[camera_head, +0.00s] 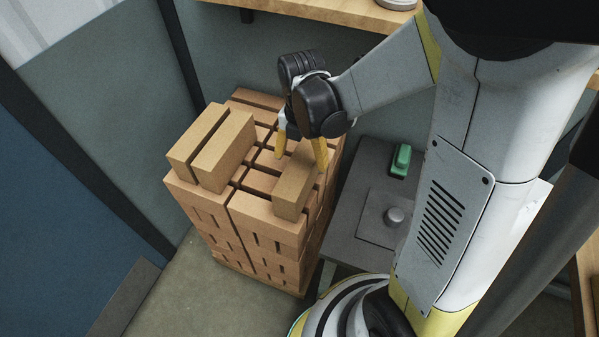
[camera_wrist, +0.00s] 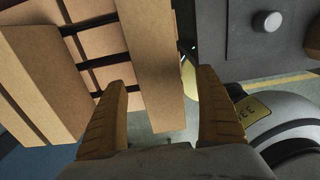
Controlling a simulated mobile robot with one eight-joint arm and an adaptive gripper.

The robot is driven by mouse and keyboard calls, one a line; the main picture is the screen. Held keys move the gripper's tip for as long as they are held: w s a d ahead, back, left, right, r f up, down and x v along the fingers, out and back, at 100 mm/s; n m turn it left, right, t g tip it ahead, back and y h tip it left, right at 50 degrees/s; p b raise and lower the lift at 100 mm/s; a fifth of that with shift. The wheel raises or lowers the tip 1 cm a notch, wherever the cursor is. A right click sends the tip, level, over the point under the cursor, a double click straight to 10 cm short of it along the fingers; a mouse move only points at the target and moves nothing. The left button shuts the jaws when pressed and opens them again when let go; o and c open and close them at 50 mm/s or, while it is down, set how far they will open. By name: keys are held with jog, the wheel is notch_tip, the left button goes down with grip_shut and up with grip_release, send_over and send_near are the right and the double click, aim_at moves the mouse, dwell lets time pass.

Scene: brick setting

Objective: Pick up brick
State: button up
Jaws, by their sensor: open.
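Tan bricks are piled in a stack (camera_head: 270,235) on the floor. A single brick (camera_head: 295,185) lies on the top at the right; in the wrist view it is the long brick (camera_wrist: 152,65) reaching down between my fingers. Two more bricks (camera_head: 212,147) lie side by side on the top left of the stack; one also shows at the left of the wrist view (camera_wrist: 38,75). My gripper (camera_head: 301,157) is open above the right brick, its yellow fingers apart. In the wrist view my fingers (camera_wrist: 165,105) stand on either side of the brick's near end. Contact cannot be told.
A dark grey table (camera_head: 345,220) with a round knob (camera_head: 394,215) and a green object (camera_head: 401,160) stands close right of the stack. A wooden shelf (camera_head: 325,10) is behind. Wall panels close off the left and back.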

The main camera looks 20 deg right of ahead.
aim_at(301, 162)
jog(key=f+b, duration=0.2)
jog(key=f, duration=0.1)
jog(key=f+b, duration=0.1)
jog(key=f, duration=0.1)
jog(key=shift+w+d+f, duration=0.15)
jog(key=shift+w, duration=0.15)
jog(key=c, duration=1.5)
jog(key=shift+r, duration=0.2)
jog(key=shift+r+p, duration=0.5)
notch_tip(301, 162, up, 3)
jog(key=shift+s+d+r+p, duration=0.1)
jog(key=shift+d+r+p, duration=0.1)
jog(key=shift+p, duration=0.7)
jog(key=s+d+r+p, duration=0.4)
jog(key=s+d+r, duration=0.2)
jog(key=d, duration=0.3)
jog(key=shift+d+r, duration=0.25)
jog(key=shift+w, duration=0.1)
